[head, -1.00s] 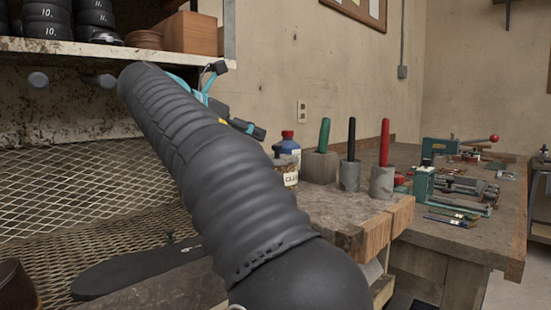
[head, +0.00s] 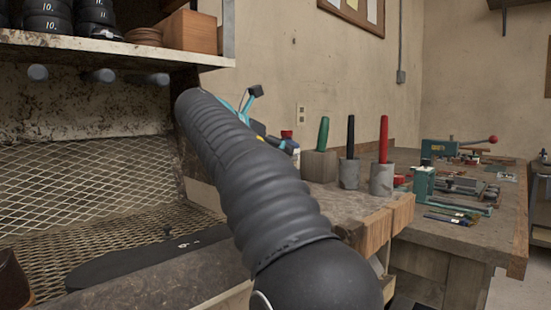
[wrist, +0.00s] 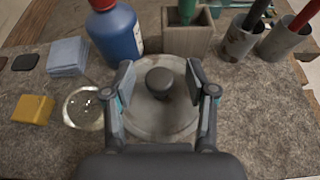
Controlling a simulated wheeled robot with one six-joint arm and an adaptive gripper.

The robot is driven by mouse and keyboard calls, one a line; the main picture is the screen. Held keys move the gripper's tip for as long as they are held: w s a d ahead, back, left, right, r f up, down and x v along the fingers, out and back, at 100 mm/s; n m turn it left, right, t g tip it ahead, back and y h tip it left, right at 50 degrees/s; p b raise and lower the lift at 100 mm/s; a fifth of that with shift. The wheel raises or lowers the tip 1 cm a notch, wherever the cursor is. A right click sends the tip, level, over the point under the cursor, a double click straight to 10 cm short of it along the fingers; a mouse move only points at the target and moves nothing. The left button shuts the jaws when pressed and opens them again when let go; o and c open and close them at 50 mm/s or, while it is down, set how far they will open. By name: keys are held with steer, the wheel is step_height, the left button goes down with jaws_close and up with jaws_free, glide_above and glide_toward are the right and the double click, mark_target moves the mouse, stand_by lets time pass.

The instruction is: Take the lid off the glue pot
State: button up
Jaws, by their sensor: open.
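The glue pot's lid (wrist: 160,123) shows from above in the wrist view as a round grey disc with a dark round knob (wrist: 160,82) in its middle. The pot's body is hidden beneath the lid there, and in the head view my arm covers the pot. My gripper (wrist: 162,78) is open over the lid, one finger to the left of the knob and one to the right. I see gaps between the fingers and the knob; how far above the lid the fingertips are, I cannot tell.
A blue bottle with a red cap (wrist: 115,32) stands close behind left. A block holding a green-handled tool (wrist: 188,40) is just behind the lid, with metal cups (wrist: 240,42) to its right. A clear round dish (wrist: 83,107), yellow block (wrist: 33,109) and blue cloth (wrist: 68,56) lie left.

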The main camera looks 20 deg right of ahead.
jaws_close()
steer(key=shift+r, duration=0.1)
